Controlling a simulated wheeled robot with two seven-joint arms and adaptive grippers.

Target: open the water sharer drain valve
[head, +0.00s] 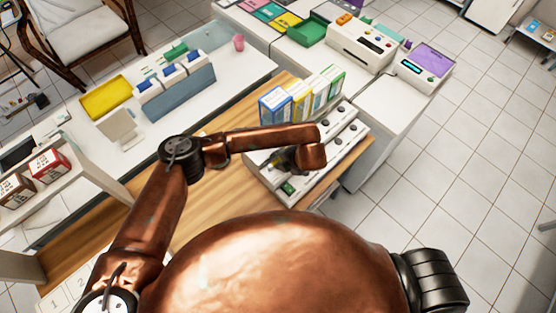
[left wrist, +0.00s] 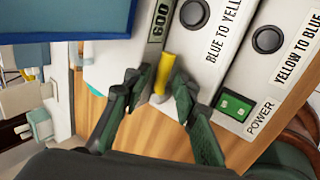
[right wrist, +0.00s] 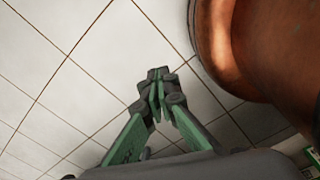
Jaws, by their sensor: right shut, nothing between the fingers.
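The water sharer (head: 347,152) is a white box with dark round buttons on the wooden table. In the left wrist view, its white top (left wrist: 212,70) shows "BLUE TO YELLOW", "YELLOW TO BLUE" and "POWER" labels. A small yellow lever (left wrist: 165,72), apparently the drain valve handle, stands at its near edge with a pale rounded end. My left gripper (left wrist: 157,88) is open, with its fingers on either side of the lever; contact is unclear. In the head view my arm partly covers this gripper (head: 284,161). My right gripper (right wrist: 158,82) is shut and empty above the tiled floor.
Several upright colored boxes (head: 300,97) stand behind the sharer; a blue one (left wrist: 75,18) is close to my left gripper. A green-lit power switch (left wrist: 236,106) lies right of the lever. White tables with trays and devices stand beyond. Tiled floor (head: 450,170) is open at right.

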